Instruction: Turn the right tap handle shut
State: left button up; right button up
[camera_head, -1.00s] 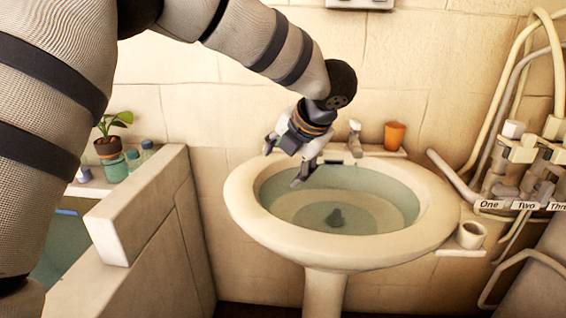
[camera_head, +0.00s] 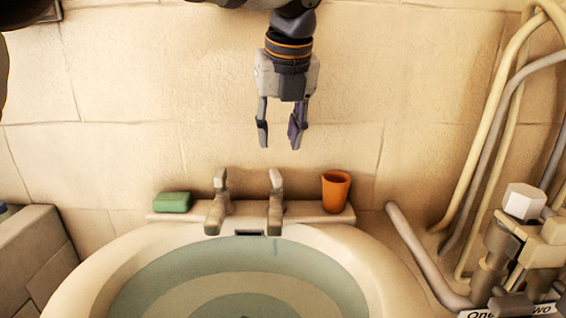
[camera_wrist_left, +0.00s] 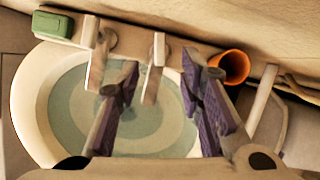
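The right tap (camera_head: 275,204) stands on the back ledge of the basin (camera_head: 395,272), with its handle on top. It also shows in the left wrist view (camera_wrist_left: 153,72), between my fingers in the picture. The left tap (camera_head: 217,205) stands beside it, and shows in the left wrist view (camera_wrist_left: 98,58). My left gripper (camera_head: 279,140) is open and empty, pointing down above the right tap and apart from it. Its fingers also show in the left wrist view (camera_wrist_left: 162,92). My right gripper is in neither view.
A green soap block (camera_head: 173,202) lies left of the taps. An orange cup (camera_head: 336,191) stands close to the right tap's right side. Pipes and valves (camera_head: 520,235) fill the right side. The wall (camera_head: 160,90) is close behind the taps.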

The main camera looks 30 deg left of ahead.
aim_at(275, 172)
pick_arm(q)
jog(key=x, duration=0.9)
jog(key=shift+f+b, duration=0.1)
jog(key=shift+b, duration=0.2)
grip_shut()
